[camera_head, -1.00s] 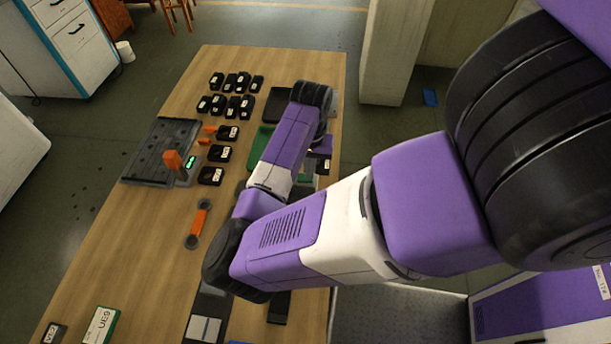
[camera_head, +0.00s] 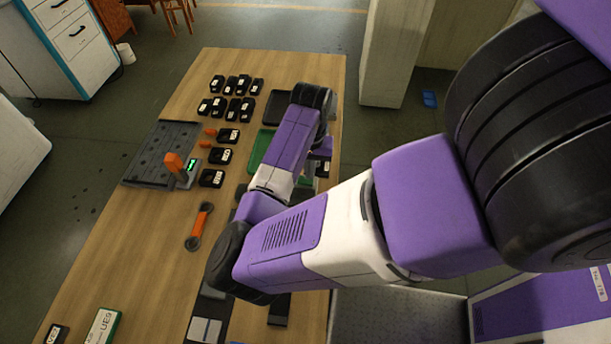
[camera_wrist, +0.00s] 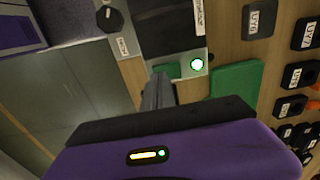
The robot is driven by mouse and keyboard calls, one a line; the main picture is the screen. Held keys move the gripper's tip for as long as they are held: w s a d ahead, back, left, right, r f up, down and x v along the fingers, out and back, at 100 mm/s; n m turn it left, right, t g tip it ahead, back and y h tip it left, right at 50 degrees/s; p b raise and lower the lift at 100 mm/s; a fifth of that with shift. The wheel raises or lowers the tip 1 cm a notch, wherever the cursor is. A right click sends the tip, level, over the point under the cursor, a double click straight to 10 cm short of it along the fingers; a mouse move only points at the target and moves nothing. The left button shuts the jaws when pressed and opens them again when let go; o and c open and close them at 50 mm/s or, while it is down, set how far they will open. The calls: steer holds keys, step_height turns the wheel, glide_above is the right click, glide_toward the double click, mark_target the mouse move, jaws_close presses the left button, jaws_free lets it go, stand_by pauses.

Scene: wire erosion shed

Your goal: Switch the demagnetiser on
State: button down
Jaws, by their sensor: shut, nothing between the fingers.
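The device taken as the demagnetiser (camera_wrist: 178,28) shows in the wrist view as a dark plate on a grey housing, with a label too steep to read fully. On its near edge are a green switch (camera_wrist: 168,71) and a round lamp (camera_wrist: 197,64) glowing green-white. My gripper (camera_wrist: 158,82) is shut and empty, its fingertips at the left part of the green switch and partly covering it. I cannot tell whether they touch it. In the head view my arm hides the fingers and most of this device.
A black knob (camera_wrist: 110,18) on a grey panel lies left of the device. A green tray (camera_wrist: 236,80) lies to its right, with several labelled black blocks beyond. In the head view, a dark perforated plate (camera_head: 150,165) and an orange-handled tool (camera_head: 200,226) lie on the wooden bench (camera_head: 150,245).

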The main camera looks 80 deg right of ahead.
step_height(320, 180, up, 6)
steer(key=p, duration=0.4)
steer(key=shift+f+p, duration=0.15)
steer(key=shift+p, duration=0.2)
